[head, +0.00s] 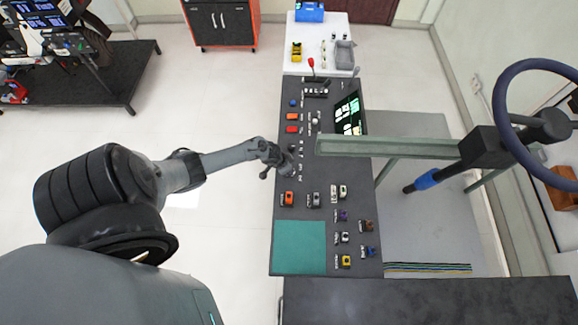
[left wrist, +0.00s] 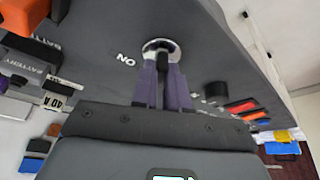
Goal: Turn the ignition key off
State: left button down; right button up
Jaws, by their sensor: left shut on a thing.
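The ignition key (left wrist: 171,57) shows in the left wrist view as a small dark piece in a round silver ring on the dark panel. An upside-down "ON" label (left wrist: 125,60) is printed beside the ring. The purple-grey fingers of my left gripper (left wrist: 163,66) are shut on the key, one on each side, and hide much of it. In the head view my left gripper (head: 286,163) is over the left part of the dark console (head: 300,215), and the key is hidden there. My right gripper is not in view.
Orange and grey switches (head: 287,198) and a green mat (head: 299,246) lie on the near part of the console. A green beam (head: 390,147) and a blue steering wheel (head: 500,95) stand to the right.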

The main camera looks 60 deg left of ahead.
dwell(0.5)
pick_arm(q)
jog(key=c, duration=1.1)
grip_release()
jog(key=shift+c, duration=0.2)
jog(key=shift+r, duration=0.1)
jog(key=shift+s+r, duration=0.15)
jog(key=shift+r, duration=0.1)
jog(key=p+v, duration=0.2)
jog(key=v, duration=0.8)
jog(key=shift+p, duration=0.4)
jog(key=shift+s, duration=0.15)
